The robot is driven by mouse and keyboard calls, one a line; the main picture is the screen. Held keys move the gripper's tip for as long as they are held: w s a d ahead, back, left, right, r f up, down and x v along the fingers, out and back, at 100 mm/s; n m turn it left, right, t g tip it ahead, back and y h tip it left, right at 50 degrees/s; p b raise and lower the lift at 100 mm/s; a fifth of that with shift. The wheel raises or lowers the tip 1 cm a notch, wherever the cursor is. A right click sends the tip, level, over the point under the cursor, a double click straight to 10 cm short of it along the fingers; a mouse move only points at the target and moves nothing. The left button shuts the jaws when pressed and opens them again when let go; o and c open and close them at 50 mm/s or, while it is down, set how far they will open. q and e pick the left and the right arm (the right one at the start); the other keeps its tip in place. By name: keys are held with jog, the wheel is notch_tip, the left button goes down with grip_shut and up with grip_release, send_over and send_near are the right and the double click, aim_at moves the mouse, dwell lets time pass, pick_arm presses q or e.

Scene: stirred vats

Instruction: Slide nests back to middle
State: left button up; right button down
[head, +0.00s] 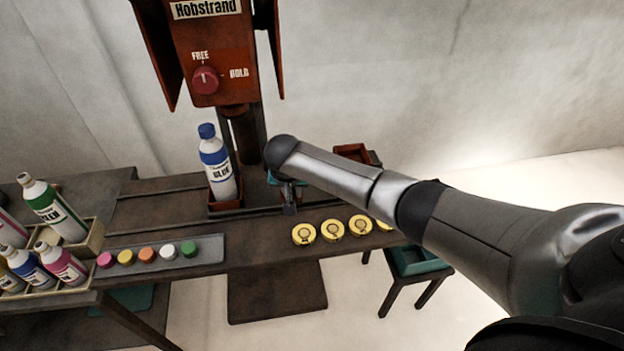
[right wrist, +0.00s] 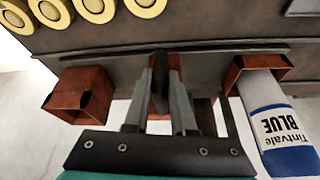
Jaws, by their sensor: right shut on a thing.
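Two square rust-red nests sit on a grey slide plate (right wrist: 120,75). One nest (head: 225,206) holds an upright white bottle with a blue cap, labelled Blue (head: 216,165); both show in the right wrist view, the nest (right wrist: 235,76) and the bottle (right wrist: 278,120). The other nest (right wrist: 80,95) is empty; in the head view it (head: 352,152) is partly hidden behind my right arm. My right gripper (head: 289,208) is between the nests, shut on a dark upright handle (right wrist: 160,85) at the slide. My left gripper is not in view.
A red machine (head: 215,50) labelled Hobstrand stands behind, with a FREE/HOLD knob (head: 205,80). Yellow round lids (head: 332,230) lie along the front edge. Left are a strip of coloured caps (head: 150,252) and a bottle crate (head: 90,242).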

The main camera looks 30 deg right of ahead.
jog(key=w+a+b, duration=0.2)
jog(key=w+a, duration=0.1)
jog(key=a, duration=0.7)
jog(key=shift+a, duration=0.15)
jog(key=c, duration=0.8)
grip_release()
jog(key=shift+o, duration=0.2)
jog(key=p+v, duration=0.3)
jog(key=v, duration=1.2)
jog(key=shift+s+p, duration=0.15)
jog(key=shift+p, duration=0.2)
